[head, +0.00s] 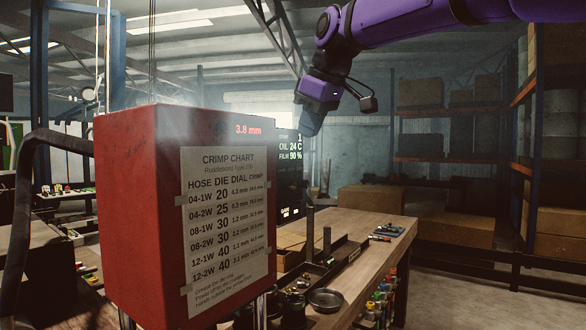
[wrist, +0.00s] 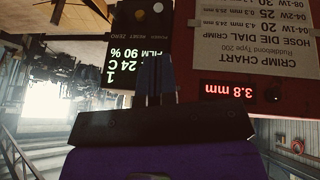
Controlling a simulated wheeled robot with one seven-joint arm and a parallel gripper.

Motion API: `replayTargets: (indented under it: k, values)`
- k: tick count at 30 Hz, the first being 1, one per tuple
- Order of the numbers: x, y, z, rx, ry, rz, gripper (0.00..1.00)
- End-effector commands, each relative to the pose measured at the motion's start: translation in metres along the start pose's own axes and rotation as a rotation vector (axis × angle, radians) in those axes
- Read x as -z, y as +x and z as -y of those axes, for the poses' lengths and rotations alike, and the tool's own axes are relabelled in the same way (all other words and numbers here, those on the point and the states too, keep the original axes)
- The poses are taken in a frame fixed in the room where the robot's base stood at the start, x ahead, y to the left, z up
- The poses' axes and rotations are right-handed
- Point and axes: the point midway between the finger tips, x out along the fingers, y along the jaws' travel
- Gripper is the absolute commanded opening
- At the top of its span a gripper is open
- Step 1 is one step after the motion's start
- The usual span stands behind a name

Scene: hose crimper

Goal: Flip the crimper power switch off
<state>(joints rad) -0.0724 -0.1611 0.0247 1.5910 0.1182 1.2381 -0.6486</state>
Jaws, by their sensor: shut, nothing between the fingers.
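The crimper (head: 130,200) is a large red box at the left in the head view, with a paper crimp chart (head: 225,225) and a red 3.8 mm readout. The wrist view shows it upside down, with the readout (wrist: 235,90) and a small dark round part (wrist: 272,94) beside it. A dark control panel (wrist: 125,45) with green text and small round buttons adjoins the red body. I cannot pick out the power switch for sure. My gripper (head: 309,130) is shut and empty, pointing down right of the box. Its blue fingers (wrist: 156,62) overlap the panel's edge in the wrist view.
A wooden workbench (head: 385,232) with a dark tray, a round dish (head: 326,299) and small tools stands below my gripper. A thick black hose (head: 30,160) curves at the left. Shelves with boxes (head: 450,150) stand at the right. Open floor lies right of the bench.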

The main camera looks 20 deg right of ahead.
Motion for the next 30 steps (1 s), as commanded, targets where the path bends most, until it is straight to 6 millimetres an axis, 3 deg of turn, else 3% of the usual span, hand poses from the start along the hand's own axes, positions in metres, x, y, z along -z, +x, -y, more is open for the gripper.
replayTargets:
  k: [14,30]
  values:
    - [0.001,0.009,0.000,0.000,-0.001,0.000,0.00]
    - [0.000,0.089,0.000,0.001,0.000,0.001,0.00]
